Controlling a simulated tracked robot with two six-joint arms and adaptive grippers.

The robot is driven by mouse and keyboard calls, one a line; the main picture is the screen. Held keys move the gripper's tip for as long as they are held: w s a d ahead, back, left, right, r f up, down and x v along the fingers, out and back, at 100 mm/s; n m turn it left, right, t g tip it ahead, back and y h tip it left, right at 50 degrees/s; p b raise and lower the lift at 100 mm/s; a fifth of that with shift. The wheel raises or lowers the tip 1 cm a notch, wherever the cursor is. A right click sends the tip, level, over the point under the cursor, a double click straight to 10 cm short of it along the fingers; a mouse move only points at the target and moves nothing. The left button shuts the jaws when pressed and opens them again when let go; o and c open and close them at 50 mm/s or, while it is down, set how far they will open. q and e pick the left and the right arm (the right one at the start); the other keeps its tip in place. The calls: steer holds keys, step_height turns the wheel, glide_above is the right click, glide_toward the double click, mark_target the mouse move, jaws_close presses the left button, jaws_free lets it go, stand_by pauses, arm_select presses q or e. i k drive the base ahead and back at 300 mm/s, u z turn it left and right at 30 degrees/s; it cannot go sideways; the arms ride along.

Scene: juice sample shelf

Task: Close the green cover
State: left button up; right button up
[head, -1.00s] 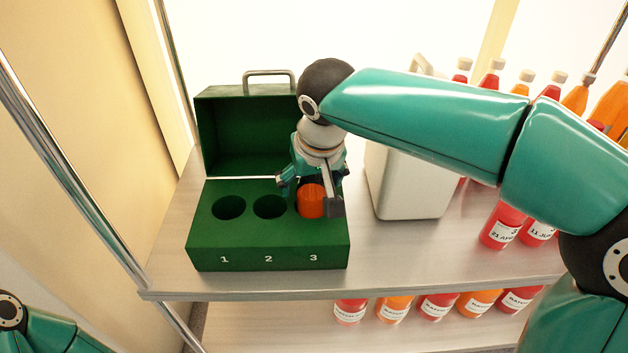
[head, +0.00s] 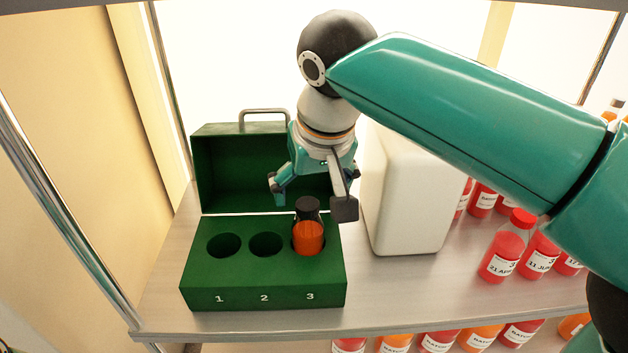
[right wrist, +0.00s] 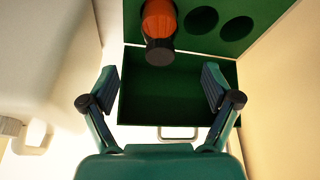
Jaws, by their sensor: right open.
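The green box (head: 262,292) stands on the shelf with holes marked 1, 2 and 3 in its top. Its green cover (head: 222,165) is hinged at the back and stands open, with a grey handle on top; the cover also shows in the right wrist view (right wrist: 178,98). An orange bottle with a black cap (head: 308,238) stands in hole 3; holes 1 and 2 are empty. My right gripper (head: 312,197) is open and empty, above the bottle and in front of the cover's right part, which it partly hides. My left gripper is not in view.
A white container (head: 408,195) stands close to the right of the box. Several red bottles (head: 502,250) stand further right. More bottles stand on the shelf below. The shelf strip (head: 160,265) left of the box is bare, beside a metal post.

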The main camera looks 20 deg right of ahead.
mark_target(233, 162)
steer(key=k, duration=1)
